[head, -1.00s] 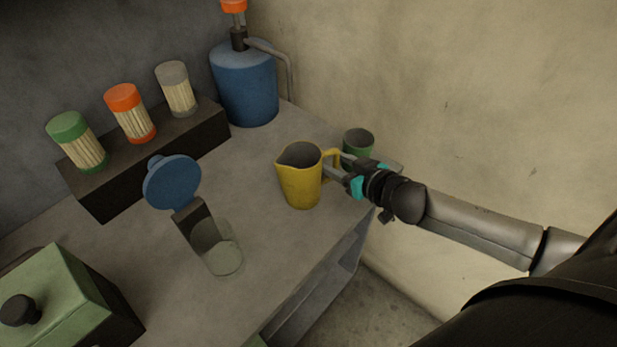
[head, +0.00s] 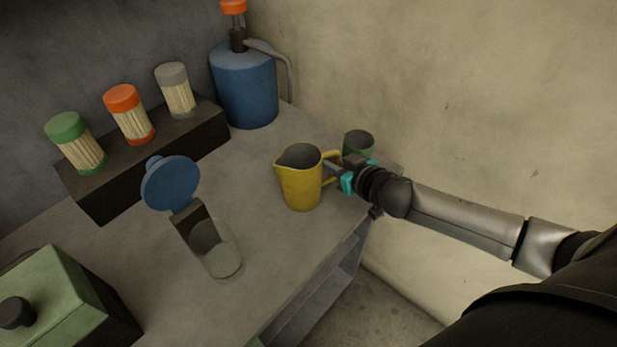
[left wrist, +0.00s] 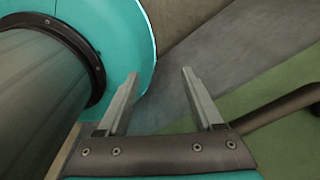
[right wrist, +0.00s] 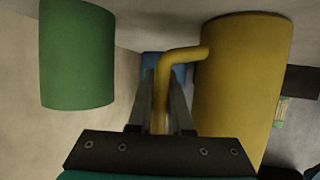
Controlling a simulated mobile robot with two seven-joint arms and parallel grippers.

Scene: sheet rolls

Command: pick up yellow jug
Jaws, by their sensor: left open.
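The yellow jug (head: 300,187) stands upright near the right edge of the grey counter in the head view, its handle towards the right. It also fills the right part of the right wrist view (right wrist: 243,85). My right gripper (head: 330,168) reaches in from the right. In the right wrist view its fingers (right wrist: 162,95) lie close on both sides of the jug's handle, shut on it. My left gripper (left wrist: 160,85) is open and empty in the left wrist view, and it is outside the head view.
A green cup (head: 358,143) stands just behind my right gripper, by the wall. A blue pump bottle (head: 246,90) is at the back. A glass jar with a blue lid (head: 215,248) and a green box (head: 55,290) stand left. Three shakers sit on a dark block (head: 150,165).

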